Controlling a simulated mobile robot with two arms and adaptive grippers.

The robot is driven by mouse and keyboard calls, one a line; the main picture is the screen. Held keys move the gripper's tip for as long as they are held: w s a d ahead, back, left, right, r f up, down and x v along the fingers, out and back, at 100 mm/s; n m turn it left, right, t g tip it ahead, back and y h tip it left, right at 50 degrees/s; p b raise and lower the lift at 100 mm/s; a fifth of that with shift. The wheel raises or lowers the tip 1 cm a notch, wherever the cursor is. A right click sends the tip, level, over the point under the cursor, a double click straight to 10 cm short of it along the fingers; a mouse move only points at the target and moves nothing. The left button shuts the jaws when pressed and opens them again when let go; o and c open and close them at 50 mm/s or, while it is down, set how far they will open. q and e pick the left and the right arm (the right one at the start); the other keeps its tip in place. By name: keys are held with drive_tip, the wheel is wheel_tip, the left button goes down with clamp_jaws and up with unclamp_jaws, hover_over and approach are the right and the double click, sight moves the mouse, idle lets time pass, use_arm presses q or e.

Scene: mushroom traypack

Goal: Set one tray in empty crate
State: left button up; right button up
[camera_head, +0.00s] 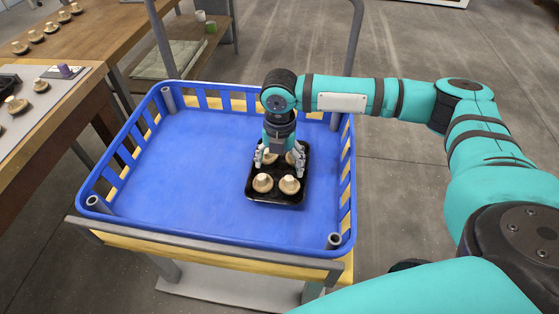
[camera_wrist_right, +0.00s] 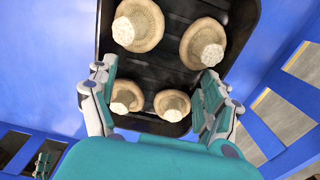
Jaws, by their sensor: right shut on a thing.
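A black tray (camera_head: 278,200) with several pale mushrooms is inside the blue crate (camera_head: 180,170), toward its right side. The crate holds nothing else that I can see. My right gripper (camera_head: 281,160) reaches down over the tray's far half. In the right wrist view the tray (camera_wrist_right: 180,80) lies between the two fingers of my right gripper (camera_wrist_right: 160,95), which are shut on it. The mushrooms sit in the tray with stems up. Whether the tray's underside touches the crate floor I cannot tell. My left gripper is not in view.
The crate rests on a yellow and grey cart (camera_head: 200,250) with corner posts. Wooden tables (camera_head: 60,120) with more mushrooms stand at the left. A shelf (camera_head: 185,45) with cups stands behind. The crate's left floor is clear.

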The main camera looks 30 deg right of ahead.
drive_tip(key=shift+f, duration=0.1)
drive_tip(key=o, duration=1.1)
drive_tip(key=shift+o, duration=0.2)
